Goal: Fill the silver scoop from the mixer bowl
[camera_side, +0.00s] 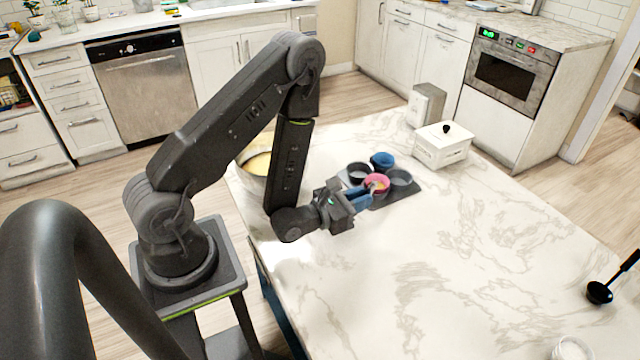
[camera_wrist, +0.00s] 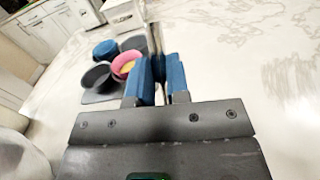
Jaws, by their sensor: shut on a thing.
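My gripper (camera_side: 362,197) is near the cup tray. In the wrist view its blue fingers (camera_wrist: 163,80) are shut on a slim grey handle (camera_wrist: 156,42), likely the silver scoop's. The scoop's bowl cannot be made out clearly, so I cannot tell what it holds. The mixer bowl (camera_side: 243,176), a pale metal bowl with yellow batter (camera_side: 259,164), stands at the counter's left end, partly hidden behind my arm.
A dark tray (camera_side: 408,191) holds a pink cup (camera_wrist: 122,65) with yellow inside, a blue cup (camera_side: 382,159), a dark cup (camera_side: 358,173) and a grey cup (camera_side: 400,178). A white lidded box (camera_side: 440,150) stands behind. A black ladle (camera_side: 599,293) lies far right. The counter's middle is clear.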

